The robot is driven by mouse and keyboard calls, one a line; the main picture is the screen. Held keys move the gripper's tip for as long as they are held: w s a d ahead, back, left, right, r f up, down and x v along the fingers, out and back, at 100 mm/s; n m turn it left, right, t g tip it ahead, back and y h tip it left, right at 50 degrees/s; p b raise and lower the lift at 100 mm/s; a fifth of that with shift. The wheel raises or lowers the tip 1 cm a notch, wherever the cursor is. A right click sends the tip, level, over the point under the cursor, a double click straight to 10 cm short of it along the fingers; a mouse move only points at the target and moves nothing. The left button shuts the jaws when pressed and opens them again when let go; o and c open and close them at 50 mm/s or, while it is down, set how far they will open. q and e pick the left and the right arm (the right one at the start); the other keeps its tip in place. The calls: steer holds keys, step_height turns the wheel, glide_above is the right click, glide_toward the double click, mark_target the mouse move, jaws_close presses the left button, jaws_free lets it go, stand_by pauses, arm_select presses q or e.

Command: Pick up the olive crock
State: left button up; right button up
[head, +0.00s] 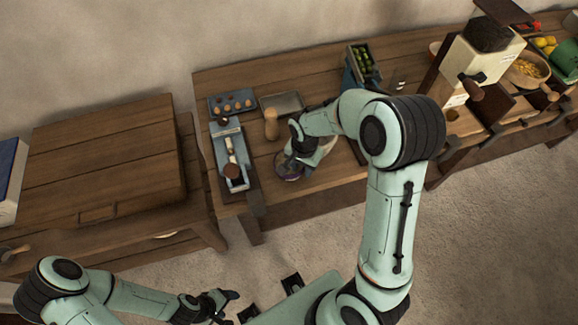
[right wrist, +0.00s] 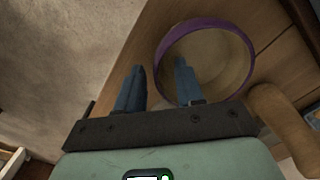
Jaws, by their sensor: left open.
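A round open vessel with a purple rim and pale inside, which I take for the olive crock (right wrist: 236,72), shows in the right wrist view; in the head view the crock (head: 287,174) is partly hidden by my arm near the table's front edge. My right gripper (right wrist: 159,66) is open. One finger overlaps the crock's mouth and the other is outside its rim, with the near wall between them. Whether they touch it, I cannot tell. In the head view the right gripper (head: 289,163) is above the crock. My left gripper (head: 229,306) is open and empty, low in front of the tables.
A wooden mill-like piece (head: 271,125) stands close to the crock, left and behind. A grey slicer-like tool (head: 230,160), an egg tray (head: 232,103) and a flat metal tray (head: 283,104) are nearby. A crate of green produce (head: 362,62) stands behind. A large grinder-like machine (head: 478,55) is at right.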

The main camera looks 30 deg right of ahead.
steer(key=shift+s, duration=0.1)
steer(key=shift+c, duration=0.3)
jaws_close()
